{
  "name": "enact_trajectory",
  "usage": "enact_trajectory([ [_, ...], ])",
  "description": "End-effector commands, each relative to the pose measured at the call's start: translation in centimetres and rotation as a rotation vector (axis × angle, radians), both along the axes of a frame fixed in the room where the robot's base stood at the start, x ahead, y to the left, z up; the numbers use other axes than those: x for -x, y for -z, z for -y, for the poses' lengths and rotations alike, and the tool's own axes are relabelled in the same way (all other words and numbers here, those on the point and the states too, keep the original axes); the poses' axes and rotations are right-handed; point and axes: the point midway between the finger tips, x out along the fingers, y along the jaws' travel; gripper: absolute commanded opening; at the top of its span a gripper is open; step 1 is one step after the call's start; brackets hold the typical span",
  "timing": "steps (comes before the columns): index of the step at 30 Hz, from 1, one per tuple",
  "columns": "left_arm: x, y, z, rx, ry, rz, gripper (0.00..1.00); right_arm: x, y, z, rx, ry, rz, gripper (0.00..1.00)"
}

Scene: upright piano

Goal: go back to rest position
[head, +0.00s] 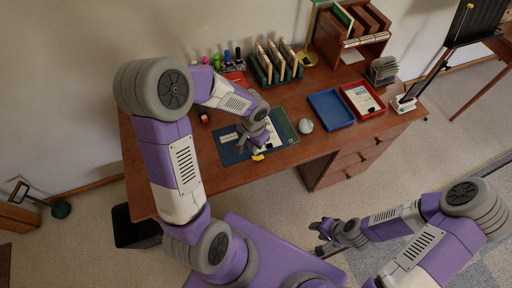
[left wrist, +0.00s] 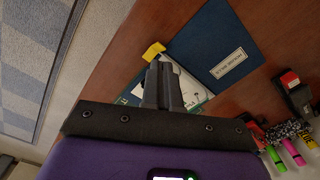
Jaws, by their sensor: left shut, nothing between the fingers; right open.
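My left gripper (head: 257,150) hangs low over the front part of the wooden desk (head: 310,95), above a blue folder (head: 228,153). In the left wrist view its fingers (left wrist: 162,68) are together with nothing between them. A small yellow object (left wrist: 153,51) shows just beyond the fingertips; whether they touch cannot be told. White printed paper (left wrist: 194,92) lies partly hidden behind the fingers. My right gripper (head: 322,236) is open and empty, in front of the desk and away from it.
A pale round object (head: 305,126), a blue tray (head: 331,110) and a red tray (head: 376,108) lie right of my left gripper. Upright folders (head: 277,67), a wooden shelf (head: 350,35) and several markers (head: 227,57) stand along the back. Open floor lies right of the desk.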

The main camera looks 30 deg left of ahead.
Motion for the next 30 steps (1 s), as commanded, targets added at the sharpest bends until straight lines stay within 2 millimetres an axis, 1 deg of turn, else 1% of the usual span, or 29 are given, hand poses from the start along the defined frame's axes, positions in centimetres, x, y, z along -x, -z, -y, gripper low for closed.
enact_trajectory([
  [1,0.0,-0.7,0.0,0.0,0.0,0.001,0.0,0.0,-0.6,0.0,0.0,0.0,0.0,0.43],
  [6,0.0,-1.8,0.0,0.0,0.0,0.001,0.0,0.0,-1.5,0.0,0.0,0.0,0.0,0.43],
  [23,0.0,-1.8,0.0,0.001,0.0,0.0,0.0,0.0,-1.4,0.0,0.0,0.0,0.0,0.43],
  [26,0.3,-0.8,0.8,0.03,-0.003,-0.009,0.0,0.0,-1.4,0.0,0.0,0.0,0.0,0.43],
  [29,1.3,2.0,3.3,0.117,-0.018,-0.028,0.0,0.0,-1.4,0.0,0.0,0.0,0.0,0.43],
  [30,1.9,3.5,4.7,0.164,-0.035,-0.036,0.0,0.0,-1.4,0.0,0.0,0.0,0.0,0.43],
])
